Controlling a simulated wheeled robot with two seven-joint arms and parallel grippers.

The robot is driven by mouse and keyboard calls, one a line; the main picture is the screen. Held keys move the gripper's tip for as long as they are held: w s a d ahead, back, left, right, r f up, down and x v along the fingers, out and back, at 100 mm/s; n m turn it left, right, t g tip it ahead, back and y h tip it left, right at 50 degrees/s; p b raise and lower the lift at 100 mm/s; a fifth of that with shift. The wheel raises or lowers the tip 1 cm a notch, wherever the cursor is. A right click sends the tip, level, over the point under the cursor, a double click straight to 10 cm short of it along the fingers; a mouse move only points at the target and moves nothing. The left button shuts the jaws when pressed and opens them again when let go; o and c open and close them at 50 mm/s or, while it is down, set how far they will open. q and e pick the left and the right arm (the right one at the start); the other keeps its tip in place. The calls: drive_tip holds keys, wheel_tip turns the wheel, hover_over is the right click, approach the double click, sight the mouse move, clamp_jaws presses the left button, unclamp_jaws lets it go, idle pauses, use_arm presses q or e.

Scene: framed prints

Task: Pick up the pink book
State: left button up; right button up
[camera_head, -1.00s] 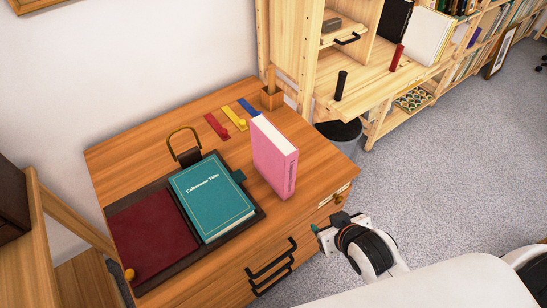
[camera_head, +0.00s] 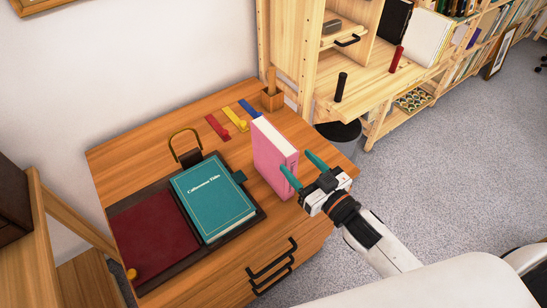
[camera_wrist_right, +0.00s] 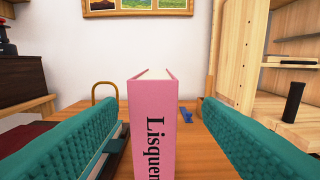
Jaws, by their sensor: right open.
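The pink book (camera_head: 269,160) stands upright on the wooden cabinet top (camera_head: 135,156), near its front right edge. My right gripper (camera_head: 303,168) is open at the front of the book, with its teal fingers pointing toward it. In the right wrist view the book's spine (camera_wrist_right: 156,132) shows between the two spread fingers (camera_wrist_right: 150,135), with a gap on either side. My left gripper is not in view.
A wooden pen holder (camera_head: 272,99) stands at the back. A pale shelf (camera_head: 375,82) rises behind right.

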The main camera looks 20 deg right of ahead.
sight(279, 146)
drive_tip(key=shift+x, duration=1.1)
drive_tip(key=shift+a+p+x, duration=0.15)
drive_tip(key=shift+p+x, duration=0.2)
drive_tip(key=shift+x, duration=1.05)
drive_tip(key=shift+a+p+x, duration=0.1)
drive_tip(key=shift+p+x, duration=0.2)
drive_tip(key=shift+x, duration=1.1)
drive_tip(key=shift+s+f, duration=0.15)
drive_tip(key=shift+c, duration=0.2)
clamp_jaws()
